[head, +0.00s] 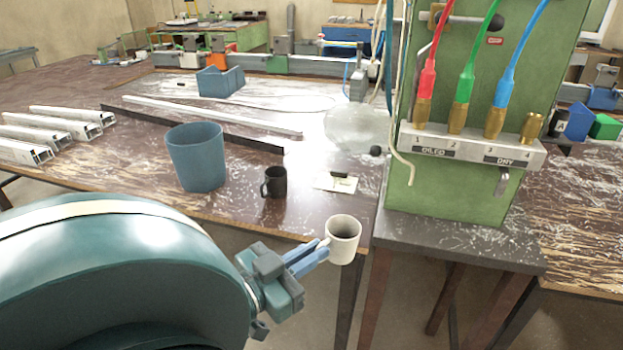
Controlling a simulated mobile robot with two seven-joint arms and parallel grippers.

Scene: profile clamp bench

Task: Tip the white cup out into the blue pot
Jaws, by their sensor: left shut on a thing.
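The white cup (342,246) is upright in the head view, in front of the table's front right corner. My left gripper (320,249) is shut on the white cup at its left side, where the handle seems to be. The inside of the cup shows only in part, and I cannot tell what it holds. The blue pot (196,160) stands upright on the table, up and left of the cup, with its opening at the top. Its bottom inside is hidden. My right gripper is not in view.
A black mug (274,182) stands just right of the blue pot. A white card (337,182) with a small item lies near it. A green cabinet (460,150) with coloured hoses stands at right. White profiles (60,125) lie at left.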

